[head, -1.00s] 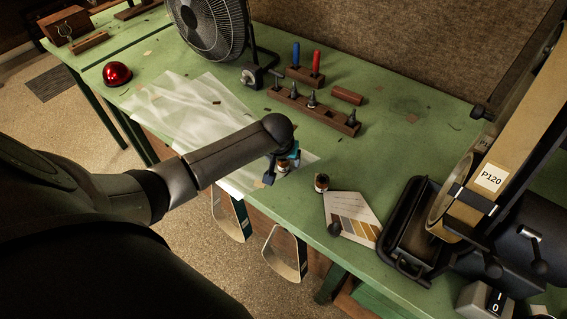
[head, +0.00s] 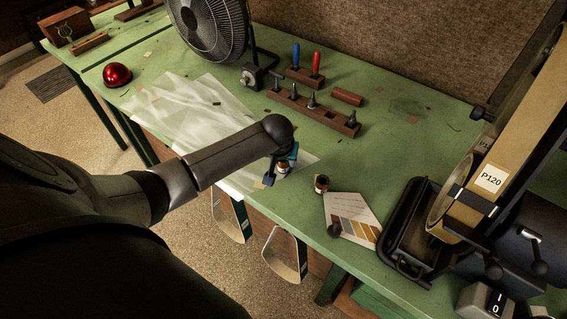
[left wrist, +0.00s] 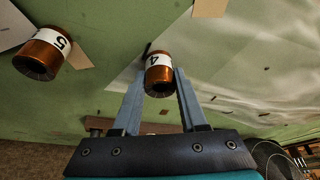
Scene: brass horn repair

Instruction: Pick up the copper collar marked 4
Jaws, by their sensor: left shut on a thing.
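The copper collar marked 4 (left wrist: 159,75) is between the two fingertips of my left gripper (left wrist: 161,84) in the left wrist view. The fingers are shut on its sides, and its white label with the 4 faces the camera. In the head view my left gripper (head: 279,172) is at the front edge of the green bench, with the collar (head: 283,168) partly hidden by it. A second copper collar, marked 5 (left wrist: 42,54), stands apart from the gripper; it also shows in the head view (head: 321,184). My right gripper is not in view.
A colour card (head: 352,217) lies right of the collars, near a black tray (head: 412,232) and a belt sander (head: 500,170). A wooden rack (head: 325,112) and a fan (head: 208,28) stand behind. A translucent sheet (head: 190,115) covers the bench to the left.

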